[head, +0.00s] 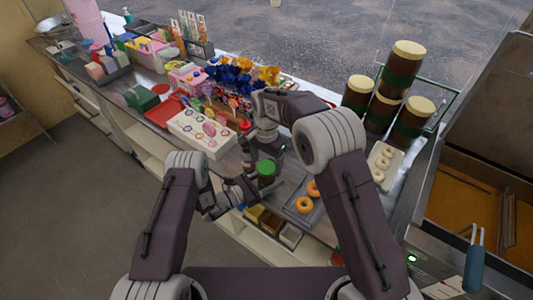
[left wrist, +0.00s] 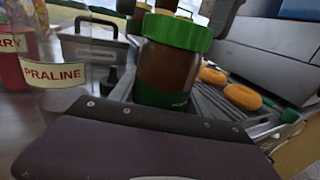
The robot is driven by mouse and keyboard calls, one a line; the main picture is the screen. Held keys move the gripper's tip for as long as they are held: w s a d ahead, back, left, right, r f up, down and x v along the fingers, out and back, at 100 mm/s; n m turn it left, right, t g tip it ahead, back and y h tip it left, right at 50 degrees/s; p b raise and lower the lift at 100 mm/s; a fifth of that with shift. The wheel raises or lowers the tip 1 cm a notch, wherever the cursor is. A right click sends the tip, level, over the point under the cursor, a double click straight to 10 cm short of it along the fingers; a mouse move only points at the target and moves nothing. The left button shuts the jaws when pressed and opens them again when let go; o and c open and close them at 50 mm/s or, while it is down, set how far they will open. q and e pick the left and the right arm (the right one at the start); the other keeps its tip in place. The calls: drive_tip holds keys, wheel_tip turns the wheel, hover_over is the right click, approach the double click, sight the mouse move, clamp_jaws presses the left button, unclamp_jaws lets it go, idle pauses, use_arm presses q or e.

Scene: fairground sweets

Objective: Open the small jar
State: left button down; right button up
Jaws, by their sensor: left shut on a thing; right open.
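The small jar has a green lid (head: 265,168) and a brown body. It stands upright near the counter's front edge in the head view. In the left wrist view the jar (left wrist: 172,72) is large, with its lid on. My left gripper (head: 255,184) is shut on the jar's body from the left; its fingertips are mostly hidden. My right gripper (head: 262,150) points down, open, just above and behind the lid, apart from it as far as I can tell.
A tray with orange doughnuts (head: 307,198) lies right of the jar. Large brown jars with cream lids (head: 359,92) stand behind at right. A white board with rings (head: 203,133) lies to the left. Open bins (head: 290,236) sit below the front edge.

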drive_tip(key=shift+f, duration=0.6)
drive_tip(key=c, duration=1.5)
drive_tip(key=n, duration=1.6)
drive_tip(key=shift+r, duration=0.1)
drive_tip(key=shift+r, duration=0.2)
drive_tip(key=shift+r, duration=0.9)
